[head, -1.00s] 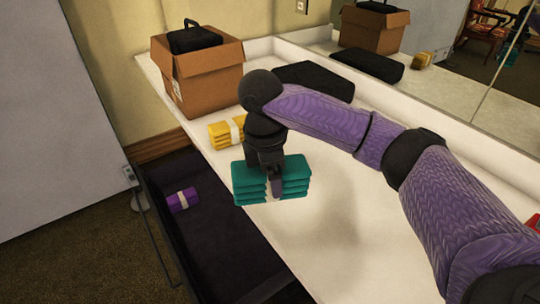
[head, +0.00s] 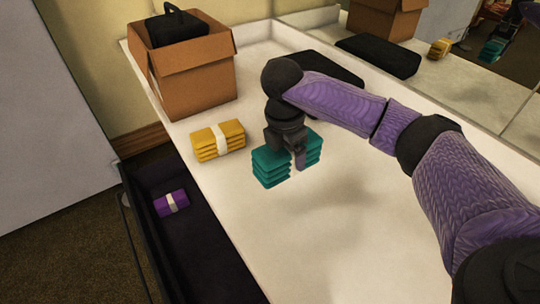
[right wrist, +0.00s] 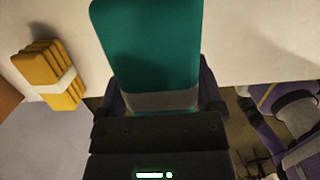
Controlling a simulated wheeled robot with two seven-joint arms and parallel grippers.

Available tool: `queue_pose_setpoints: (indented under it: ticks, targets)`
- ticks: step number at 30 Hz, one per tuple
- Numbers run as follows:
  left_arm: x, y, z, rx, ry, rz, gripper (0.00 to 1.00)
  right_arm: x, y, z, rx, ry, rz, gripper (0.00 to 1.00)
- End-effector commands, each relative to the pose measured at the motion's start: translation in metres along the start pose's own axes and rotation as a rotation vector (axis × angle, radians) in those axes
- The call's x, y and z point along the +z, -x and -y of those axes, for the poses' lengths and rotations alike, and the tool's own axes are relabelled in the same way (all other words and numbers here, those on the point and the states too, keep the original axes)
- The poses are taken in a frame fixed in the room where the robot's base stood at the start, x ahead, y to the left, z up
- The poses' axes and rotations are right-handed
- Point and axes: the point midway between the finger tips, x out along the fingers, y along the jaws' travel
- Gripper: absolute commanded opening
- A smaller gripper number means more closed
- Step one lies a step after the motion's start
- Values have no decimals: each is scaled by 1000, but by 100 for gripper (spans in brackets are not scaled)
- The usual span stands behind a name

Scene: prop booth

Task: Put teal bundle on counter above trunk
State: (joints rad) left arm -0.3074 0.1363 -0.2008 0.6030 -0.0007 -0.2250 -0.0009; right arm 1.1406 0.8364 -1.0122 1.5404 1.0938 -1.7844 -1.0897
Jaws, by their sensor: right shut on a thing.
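My right gripper (head: 299,160) is shut on the teal bundle (head: 270,167), a stack of folded teal cloth with a pale band. In the head view the bundle appears held above the white counter (head: 330,250), with a soft shadow on the counter to its right. In the right wrist view the teal bundle (right wrist: 148,50) fills the middle between the fingers. The dark open trunk (head: 215,245) is at the left, below the counter's edge, with a purple bundle (head: 171,203) inside. My left gripper is not in view.
A yellow bundle (head: 217,141) lies on the counter left of the teal one. A cardboard box (head: 190,80) holding a black case stands at the back left. A flat black case (head: 325,70) lies behind my arm. A mirror lines the back. The front counter is clear.

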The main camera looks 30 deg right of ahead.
Motion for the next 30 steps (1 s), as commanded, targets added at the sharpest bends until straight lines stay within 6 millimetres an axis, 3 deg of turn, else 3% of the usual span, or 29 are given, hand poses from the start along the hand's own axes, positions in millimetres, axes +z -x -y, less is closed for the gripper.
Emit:
queue_pose_setpoints:
  ticks: [13, 24, 25, 27, 30]
  targets:
    - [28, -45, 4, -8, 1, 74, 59, -14, -97, 1, -7, 1, 2, 11]
    - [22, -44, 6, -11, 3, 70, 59, -15, -100, 1, -1, 1, 1, 11]
    - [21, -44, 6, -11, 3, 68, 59, -15, -100, 1, -1, 1, 1, 89]
    - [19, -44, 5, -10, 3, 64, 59, -15, -100, 1, -1, 1, 1, 100]
    - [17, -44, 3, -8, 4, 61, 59, -15, -100, 1, -1, 1, 1, 100]
